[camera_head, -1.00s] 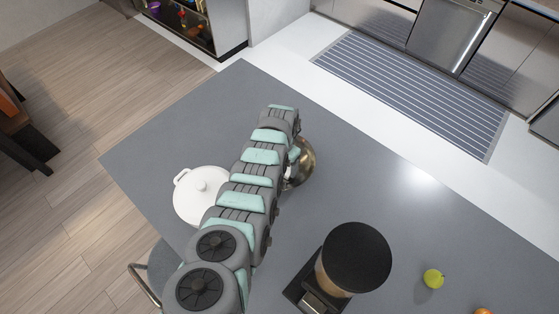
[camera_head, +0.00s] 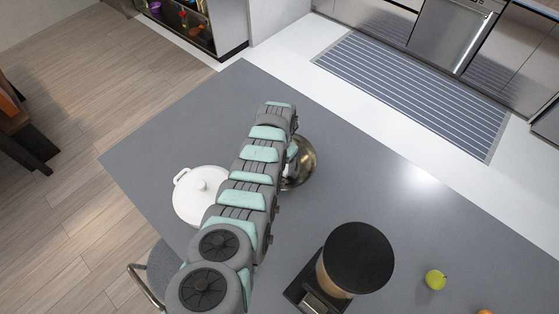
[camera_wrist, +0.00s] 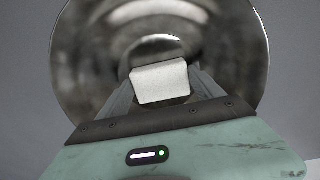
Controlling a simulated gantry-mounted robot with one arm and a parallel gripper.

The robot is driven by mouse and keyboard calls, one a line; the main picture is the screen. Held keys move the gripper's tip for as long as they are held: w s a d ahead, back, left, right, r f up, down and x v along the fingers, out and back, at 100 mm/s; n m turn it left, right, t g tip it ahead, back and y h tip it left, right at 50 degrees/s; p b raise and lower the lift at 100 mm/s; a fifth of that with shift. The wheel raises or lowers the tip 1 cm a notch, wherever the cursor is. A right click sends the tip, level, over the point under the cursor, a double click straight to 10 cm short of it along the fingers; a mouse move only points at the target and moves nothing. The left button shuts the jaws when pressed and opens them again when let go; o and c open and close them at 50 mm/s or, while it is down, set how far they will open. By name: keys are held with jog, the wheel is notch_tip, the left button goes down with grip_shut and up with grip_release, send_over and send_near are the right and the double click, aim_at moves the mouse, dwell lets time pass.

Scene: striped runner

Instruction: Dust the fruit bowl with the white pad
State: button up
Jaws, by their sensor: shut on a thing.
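The fruit bowl (camera_head: 304,165) is a shiny metal bowl on the grey counter, partly hidden behind my arm in the head view. In the wrist view the bowl (camera_wrist: 225,50) fills most of the picture, and its inside looks empty. My gripper (camera_wrist: 160,84) is shut on the white pad (camera_wrist: 160,82), a small pale block between the fingertips. The pad shows in front of the bowl's middle; I cannot tell whether it touches the bowl.
A white lidded pot (camera_head: 196,197) stands left of my arm. A black-topped coffee grinder (camera_head: 352,262) stands to the right, with a green apple (camera_head: 435,280) and an orange fruit (camera_head: 485,312) beyond it. The counter (camera_head: 370,185) right of the bowl is clear.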

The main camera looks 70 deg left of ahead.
jog(key=shift+w+d+p, duration=0.35)
jog(key=shift+d+p, duration=0.15)
jog(key=shift+d, duration=0.25)
jog(key=shift+s+a+f+b, duration=0.15)
jog(key=shift+s+a+b, duration=0.1)
jog(key=shift+a+b, duration=0.4)
jog(key=shift+s+a+b, duration=0.25)
jog(key=shift+a+b, duration=0.15)
jog(key=shift+b, duration=0.2)
jog(key=shift+d+p, duration=0.1)
jog(key=shift+p, duration=0.2)
